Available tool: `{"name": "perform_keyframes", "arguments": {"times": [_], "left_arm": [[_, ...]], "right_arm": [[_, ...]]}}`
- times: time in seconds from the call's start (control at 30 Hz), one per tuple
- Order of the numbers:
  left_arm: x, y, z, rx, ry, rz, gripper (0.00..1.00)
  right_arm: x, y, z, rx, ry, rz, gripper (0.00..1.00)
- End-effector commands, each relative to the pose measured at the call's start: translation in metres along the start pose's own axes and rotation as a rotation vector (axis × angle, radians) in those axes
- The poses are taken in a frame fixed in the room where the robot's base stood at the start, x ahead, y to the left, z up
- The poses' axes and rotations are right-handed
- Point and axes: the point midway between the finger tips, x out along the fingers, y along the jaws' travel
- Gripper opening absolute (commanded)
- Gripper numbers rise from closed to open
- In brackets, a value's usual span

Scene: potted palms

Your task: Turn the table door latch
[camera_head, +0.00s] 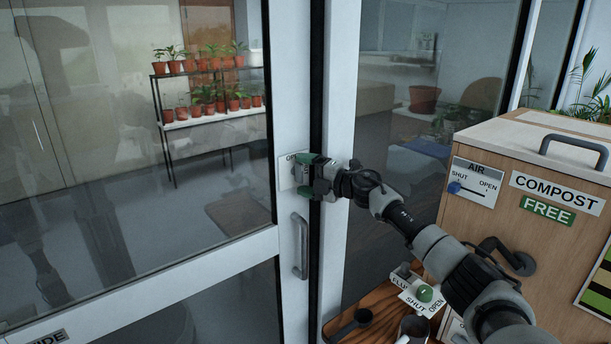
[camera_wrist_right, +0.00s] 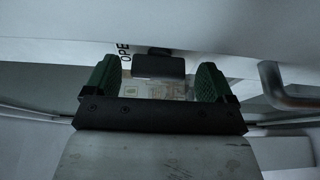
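My right gripper (camera_head: 312,177) is up at a white plate (camera_head: 285,171) on the frame of the glass door, above the door's grey pull handle (camera_head: 301,246). In the right wrist view its two green fingers (camera_wrist_right: 158,82) are apart, one on each side of a dark block-shaped latch knob (camera_wrist_right: 159,66). Small gaps show between knob and fingers. Part of the word OPEN shows on the plate beside it; the rest of the plate is hidden. The grey handle also shows at the right of the wrist view (camera_wrist_right: 285,88). My left gripper is out of view.
A wooden compost box (camera_head: 540,180) with an AIR slider (camera_head: 468,189) stands at right, close to my right arm. A wooden table (camera_head: 375,311) with a green FLUE knob (camera_head: 424,293) and a dark scoop (camera_head: 352,323) lies below. Potted palms stand on a rack (camera_head: 212,119) behind the glass.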

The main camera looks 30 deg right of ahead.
Motion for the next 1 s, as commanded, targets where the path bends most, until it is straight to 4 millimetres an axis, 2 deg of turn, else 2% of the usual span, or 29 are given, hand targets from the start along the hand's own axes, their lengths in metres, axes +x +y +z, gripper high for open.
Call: {"name": "perform_keyframes", "arguments": {"times": [0.17, 0.27, 0.73, 1.0], "left_arm": [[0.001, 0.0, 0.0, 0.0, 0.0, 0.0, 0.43], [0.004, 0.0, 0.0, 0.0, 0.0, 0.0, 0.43], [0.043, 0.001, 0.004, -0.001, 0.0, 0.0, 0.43], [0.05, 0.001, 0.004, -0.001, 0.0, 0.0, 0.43]], "right_arm": [[-0.001, 0.0, 0.0, 0.001, 0.0, 0.001, 0.85], [-0.008, -0.001, 0.001, 0.0, -0.002, 0.001, 0.85], [-0.09, -0.006, 0.001, -0.001, -0.002, -0.003, 0.85], [-0.108, -0.001, 0.0, 0.0, 0.0, 0.0, 0.85]]}}
